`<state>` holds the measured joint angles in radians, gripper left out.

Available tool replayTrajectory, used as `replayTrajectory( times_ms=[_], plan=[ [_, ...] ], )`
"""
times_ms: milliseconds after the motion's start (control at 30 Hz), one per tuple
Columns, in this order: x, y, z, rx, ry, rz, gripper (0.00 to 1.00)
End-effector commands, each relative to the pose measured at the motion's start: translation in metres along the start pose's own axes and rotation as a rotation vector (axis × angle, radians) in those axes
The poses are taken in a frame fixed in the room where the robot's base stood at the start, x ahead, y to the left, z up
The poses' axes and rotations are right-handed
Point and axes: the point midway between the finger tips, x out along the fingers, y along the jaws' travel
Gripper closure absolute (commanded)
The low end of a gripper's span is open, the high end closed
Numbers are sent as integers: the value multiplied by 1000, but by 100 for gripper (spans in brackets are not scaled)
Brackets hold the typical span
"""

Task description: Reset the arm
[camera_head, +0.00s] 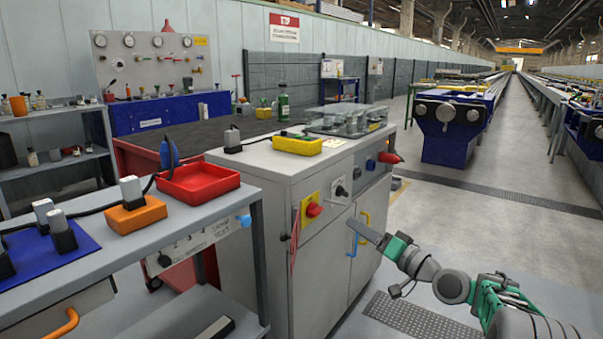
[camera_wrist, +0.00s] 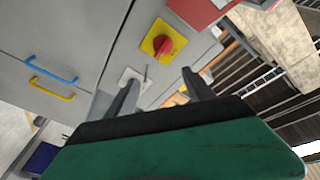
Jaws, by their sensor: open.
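My arm reaches in from the lower right of the head view. My gripper (camera_head: 358,228) is in front of the grey cabinet (camera_head: 240,235), near its blue handle (camera_head: 351,243) and yellow handle (camera_head: 364,228). In the wrist view my gripper (camera_wrist: 160,80) has its two fingers apart, with nothing held between them. Beyond the fingers is a red rotary switch (camera_wrist: 165,48) on a yellow plate; a red switch also shows on the cabinet front in the head view (camera_head: 314,210). I cannot tell exactly how far the fingers are from the cabinet.
A bench (camera_head: 205,236) at left holds a red tray (camera_head: 198,184), an orange block (camera_head: 136,215) and a blue mat (camera_head: 48,258). Floor (camera_head: 480,220) right of the cabinet is open, before a blue machine (camera_head: 450,130).

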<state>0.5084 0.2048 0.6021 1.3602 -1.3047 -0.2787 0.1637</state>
Motion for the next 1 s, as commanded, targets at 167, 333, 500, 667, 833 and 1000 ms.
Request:
replayTrajectory(
  times_ms=[167, 333, 500, 667, 833, 1000],
  plan=[
    [14, -41, -9, -63, -112, 86, 38],
    [18, -85, -12, -134, -262, 213, 38],
    [-5, -153, -20, -220, -481, 414, 38],
    [-63, -215, -27, -264, -686, 629, 38],
    [-149, -281, -40, -256, -870, 849, 38],
    [-216, -317, -40, -210, -981, 996, 38]
  ],
)
